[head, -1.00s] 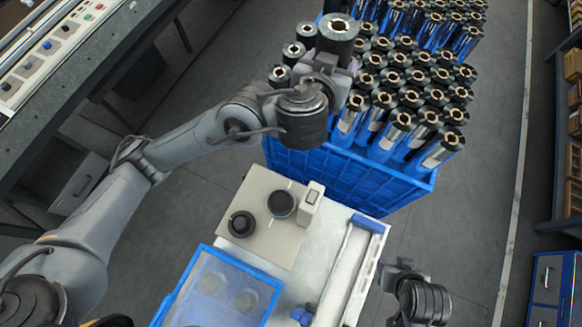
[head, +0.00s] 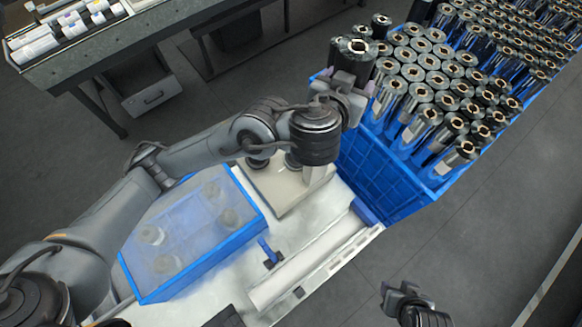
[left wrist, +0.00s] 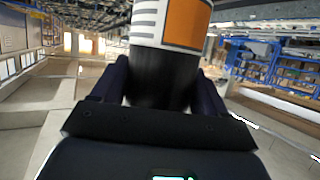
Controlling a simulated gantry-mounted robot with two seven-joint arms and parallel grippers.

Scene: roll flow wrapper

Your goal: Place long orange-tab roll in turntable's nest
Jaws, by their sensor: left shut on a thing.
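My left gripper (head: 349,84) is shut on a black roll (head: 354,50), held upright above the near left corner of the blue crate. In the left wrist view the roll (left wrist: 165,75) stands between the two fingers and carries a white label with an orange patch (left wrist: 187,22).
The blue crate (head: 380,178) is packed with several upright rolls. A blue-rimmed tray with a clear cover (head: 258,222) lies on the worktop's left. A long white bar (head: 310,268) runs along the worktop's right. A bench with small rolls (head: 130,50) stands at the upper left.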

